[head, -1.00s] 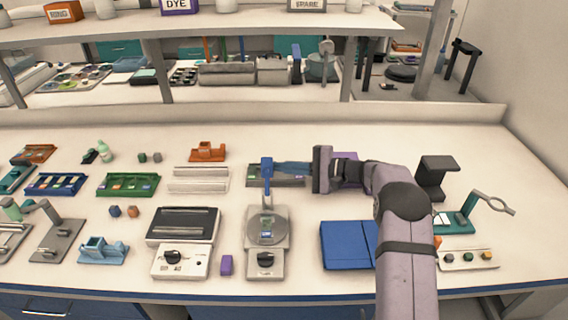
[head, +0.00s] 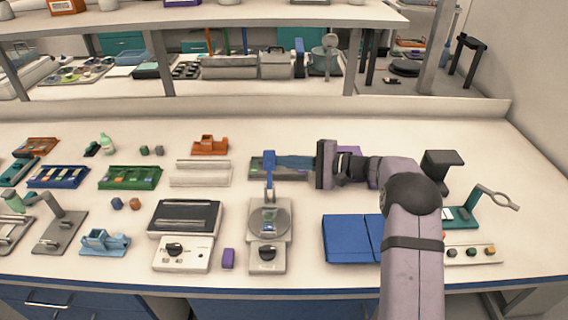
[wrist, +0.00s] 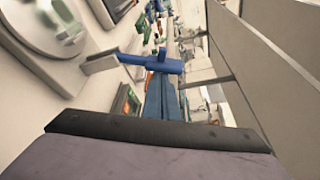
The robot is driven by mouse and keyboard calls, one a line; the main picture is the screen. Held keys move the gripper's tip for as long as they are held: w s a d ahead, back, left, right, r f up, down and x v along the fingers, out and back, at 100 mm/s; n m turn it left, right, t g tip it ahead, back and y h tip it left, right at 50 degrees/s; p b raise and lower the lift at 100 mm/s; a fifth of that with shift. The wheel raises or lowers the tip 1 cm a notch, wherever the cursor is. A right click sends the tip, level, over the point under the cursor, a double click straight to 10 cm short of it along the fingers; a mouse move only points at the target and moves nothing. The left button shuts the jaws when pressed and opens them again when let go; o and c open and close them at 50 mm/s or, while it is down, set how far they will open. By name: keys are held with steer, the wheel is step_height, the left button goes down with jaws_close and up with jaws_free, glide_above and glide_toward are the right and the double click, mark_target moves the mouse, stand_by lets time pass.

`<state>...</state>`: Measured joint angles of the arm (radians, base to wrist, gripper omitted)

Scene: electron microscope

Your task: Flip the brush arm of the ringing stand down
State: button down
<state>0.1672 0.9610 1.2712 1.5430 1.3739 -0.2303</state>
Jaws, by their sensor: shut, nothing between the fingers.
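The ringing stand (head: 268,244) is a pale grey base with a round turntable and a dark front knob, on the bench in the middle of the head view. Its blue brush arm (head: 269,180) stands upright at the back of the turntable. In the wrist view the brush arm (wrist: 136,60) is a blue bar with a pale end, beside the round turntable (wrist: 45,25). My gripper (head: 279,161) reaches in from the right, its blue fingers shut and empty. The fingertips (wrist: 162,75) are at or very close to the brush arm's blue top; whether they touch is unclear.
A black-topped device (head: 186,216) with a knob and a small purple block (head: 228,258) stand left of the stand. A blue folder-like box (head: 345,240) lies to its right. A long tray (head: 258,168) lies behind it. Clear bench lies farther back.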

steer(key=s+n+b, duration=0.1)
steer(key=n+b, duration=0.1)
steer(key=b, duration=0.4)
steer(key=s+n+y+b, duration=0.1)
steer(key=s+n+b, duration=0.1)
steer(key=b, duration=0.4)
steer(key=shift+t, duration=0.4)
steer(key=shift+s+r+n+y+b, duration=1)
steer(key=shift+s+r+n+b, duration=1.5)
steer(key=shift+b, duration=4.15)
steer(key=d+f, duration=0.3)
steer(key=d, duration=0.6)
steer(key=shift+w+d+f+n, duration=0.25)
steer(key=shift+f+n, duration=0.05)
steer(key=shift+f, duration=0.1)
